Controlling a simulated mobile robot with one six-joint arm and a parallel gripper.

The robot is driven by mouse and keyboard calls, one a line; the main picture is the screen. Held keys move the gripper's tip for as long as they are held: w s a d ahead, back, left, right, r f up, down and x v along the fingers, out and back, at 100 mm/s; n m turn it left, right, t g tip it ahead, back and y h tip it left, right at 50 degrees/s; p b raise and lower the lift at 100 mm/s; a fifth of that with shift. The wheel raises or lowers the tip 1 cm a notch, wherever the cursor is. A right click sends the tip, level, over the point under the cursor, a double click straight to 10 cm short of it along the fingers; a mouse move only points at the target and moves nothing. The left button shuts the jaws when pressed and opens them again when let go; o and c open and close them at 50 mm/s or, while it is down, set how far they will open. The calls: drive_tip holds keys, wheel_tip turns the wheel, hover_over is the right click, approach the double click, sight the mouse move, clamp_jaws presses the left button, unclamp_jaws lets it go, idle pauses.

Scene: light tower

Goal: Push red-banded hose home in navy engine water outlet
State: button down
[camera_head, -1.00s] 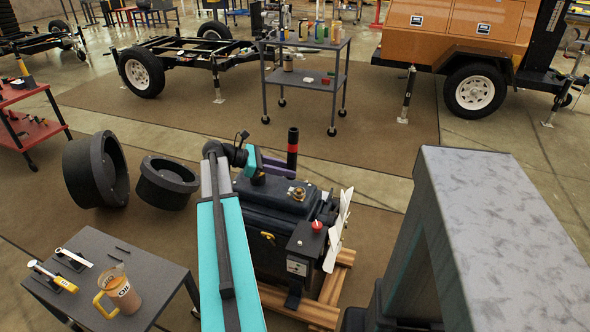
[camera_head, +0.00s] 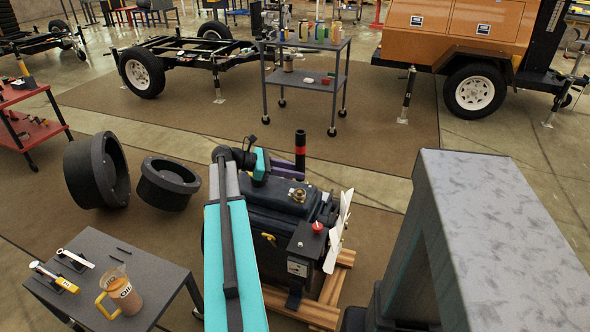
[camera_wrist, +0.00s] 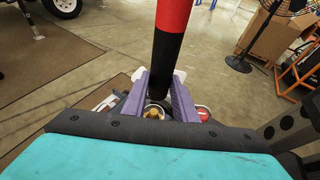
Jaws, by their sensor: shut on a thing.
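The black hose with a red band (camera_head: 300,150) stands upright at the back of the navy engine (camera_head: 272,198). My gripper (camera_head: 299,173) is shut on it, with the purple fingers around its lower part. In the wrist view the hose (camera_wrist: 170,45) rises between the two fingers (camera_wrist: 166,97), its red part above the black. The hose's lower end and the water outlet are hidden behind the fingers and the engine, so I cannot tell whether they touch. The engine's brass cap (camera_head: 298,195) shows in front of the hose.
The engine sits on a wooden pallet (camera_head: 318,313), with a white fan (camera_head: 338,230) at its right. A table (camera_head: 150,270) with a jug and tools stands front left. Two dark round parts (camera_head: 95,170) lie left. A grey cart (camera_head: 305,80) stands behind.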

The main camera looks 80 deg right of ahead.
hover_over(294, 198)
drive_tip(key=shift+f, duration=2.35)
drive_tip(key=shift+p, duration=1.4)
idle(0.5)
drive_tip(key=shift+f, duration=2.3)
idle(1.4)
